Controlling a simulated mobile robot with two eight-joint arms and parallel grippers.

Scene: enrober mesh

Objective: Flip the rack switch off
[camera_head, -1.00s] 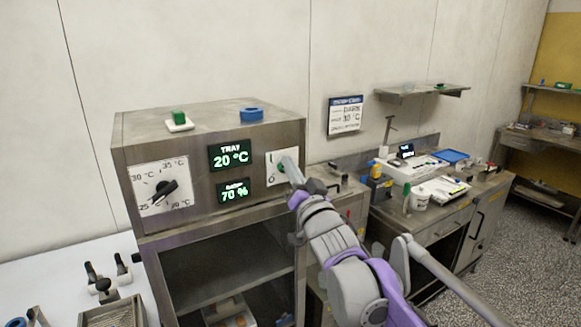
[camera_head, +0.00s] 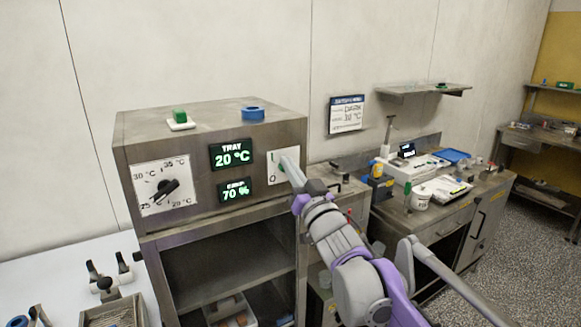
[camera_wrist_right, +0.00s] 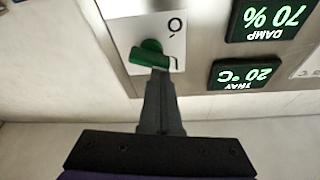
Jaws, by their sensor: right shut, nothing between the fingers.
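The rack switch is a green lever (camera_wrist_right: 152,56) on a white plate (camera_wrist_right: 172,22) at the right end of the rack's front panel. In the head view the plate (camera_head: 271,158) carries a "0" low down, and my right gripper (camera_head: 288,163) hides most of the lever. In the wrist view, which is upside down, the shut right fingertips (camera_wrist_right: 158,76) are right at the lever and overlap its edge. I cannot tell whether they touch it. Nothing is held between the fingers. My left gripper is not in view.
The steel rack (camera_head: 214,130) also bears a temperature dial (camera_head: 162,188) and two lit displays, 20 °C (camera_head: 232,155) and 70 % (camera_head: 235,190). A green block (camera_head: 179,117) and a blue ring (camera_head: 253,113) are on top. A cluttered counter (camera_head: 440,205) stands to the right.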

